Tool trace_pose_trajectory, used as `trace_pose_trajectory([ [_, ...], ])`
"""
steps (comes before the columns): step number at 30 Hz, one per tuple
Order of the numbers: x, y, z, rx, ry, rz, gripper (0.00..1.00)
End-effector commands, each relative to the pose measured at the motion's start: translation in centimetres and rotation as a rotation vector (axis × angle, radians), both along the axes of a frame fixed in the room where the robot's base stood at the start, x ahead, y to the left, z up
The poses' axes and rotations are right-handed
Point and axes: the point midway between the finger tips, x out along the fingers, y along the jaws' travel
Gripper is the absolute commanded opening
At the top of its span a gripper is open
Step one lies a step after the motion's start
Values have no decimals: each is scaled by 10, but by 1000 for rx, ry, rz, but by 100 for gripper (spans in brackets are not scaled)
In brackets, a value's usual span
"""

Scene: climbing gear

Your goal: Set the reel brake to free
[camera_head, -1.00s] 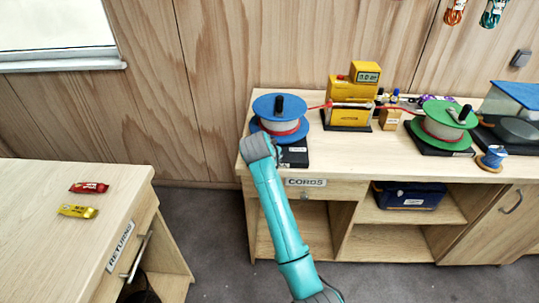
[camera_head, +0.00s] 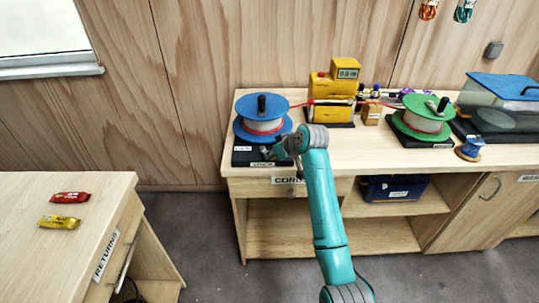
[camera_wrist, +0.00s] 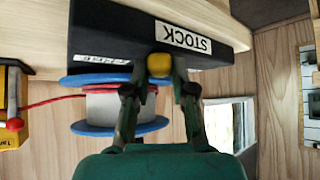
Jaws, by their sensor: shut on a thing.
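The blue stock reel (camera_head: 262,126) with a black crank knob stands on a black base (camera_head: 241,158) at the left end of the cord bench. The base carries a STOCK label (camera_wrist: 183,37) and a smaller label (camera_wrist: 103,62), too blurred to read for certain. My gripper (camera_wrist: 159,70) is at the front of this base, its fingers shut on a small yellow knob (camera_wrist: 159,63), which looks like the reel's brake knob. The lever under the knob is hidden, so its setting cannot be told. In the head view, my gripper (camera_head: 270,151) shows small beside the base's right front.
A red cord runs from the reel past the yellow length meter (camera_head: 331,98) to the green reel (camera_head: 422,120). The returns table (camera_head: 75,240) holds two wrapped bars.

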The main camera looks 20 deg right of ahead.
Motion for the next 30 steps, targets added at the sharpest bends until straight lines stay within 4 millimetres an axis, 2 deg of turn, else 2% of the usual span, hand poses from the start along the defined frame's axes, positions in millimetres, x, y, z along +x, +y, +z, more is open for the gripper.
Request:
trace_pose_trajectory([
  [9, 3, -7, 0, 1, 0, 125, 0],
  [26, 4, -8, 0, -2, 0, 151, 0],
  [27, 4, -8, 0, -2, 0, 151, 32],
  [29, 4, -8, 0, -2, 0, 151, 47],
  [30, 4, -8, 0, -1, 1, 151, 50],
])
